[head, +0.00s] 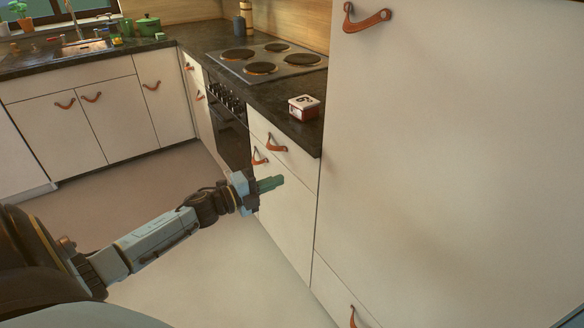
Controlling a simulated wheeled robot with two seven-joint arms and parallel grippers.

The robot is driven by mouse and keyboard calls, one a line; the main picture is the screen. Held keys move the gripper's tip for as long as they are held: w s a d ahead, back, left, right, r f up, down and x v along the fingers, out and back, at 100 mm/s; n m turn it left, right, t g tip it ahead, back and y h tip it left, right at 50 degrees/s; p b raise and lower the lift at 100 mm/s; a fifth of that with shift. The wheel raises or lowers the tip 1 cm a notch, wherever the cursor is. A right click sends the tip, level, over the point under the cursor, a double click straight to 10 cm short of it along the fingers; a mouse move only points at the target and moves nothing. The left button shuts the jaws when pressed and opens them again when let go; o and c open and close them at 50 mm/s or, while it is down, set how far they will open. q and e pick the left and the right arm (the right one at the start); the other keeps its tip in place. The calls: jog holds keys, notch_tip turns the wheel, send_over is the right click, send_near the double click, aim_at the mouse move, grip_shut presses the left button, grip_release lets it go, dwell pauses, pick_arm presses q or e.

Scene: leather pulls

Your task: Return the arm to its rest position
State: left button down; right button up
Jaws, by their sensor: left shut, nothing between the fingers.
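My left arm reaches in from the lower left. My left gripper (272,184) is shut and empty, its green fingers pointing right. In the picture it lies in front of the white cabinet front below the counter, just under a leather pull (260,158). I cannot tell whether the fingertips touch the cabinet. My right gripper does not show.
A tall white cabinet (450,160) with a leather pull (367,19) fills the right side. A dark counter (270,97) carries a hob (268,62) and a small red-and-white box (303,107). The oven (230,130) is closed. Open floor (130,195) lies left.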

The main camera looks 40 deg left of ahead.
pick_arm(q)
jog(key=shift+s+f, duration=0.1)
jog(key=shift+s, duration=0.05)
jog(key=s+f+n+g+y, duration=0.25)
jog(key=s+f+n, duration=0.2)
jog(key=f, duration=0.55)
jog(key=s+f+n+g+y, duration=0.2)
jog(key=s+f+n+y, duration=0.3)
jog(key=f, duration=0.6)
jog(key=s+f+n+g, duration=0.2)
jog(key=s+f+n, duration=0.3)
jog(key=f, duration=0.5)
jog(key=s+d+f+n+g, duration=0.1)
jog(key=s+d+f+g, duration=0.2)
jog(key=s, duration=0.7)
jog(key=s+d+f+n+g, duration=0.2)
jog(key=s+d+f+g, duration=0.1)
jog(key=s+f, duration=0.4)
jog(key=s+d+f+n+g, duration=0.2)
jog(key=s+d+f+g, duration=0.1)
jog(key=s, duration=1)
notch_tip(320, 180, down, 3)
jog(key=shift+s+d+r, duration=0.2)
jog(key=shift+s+d, duration=0.15)
jog(key=shift+d, duration=0.5)
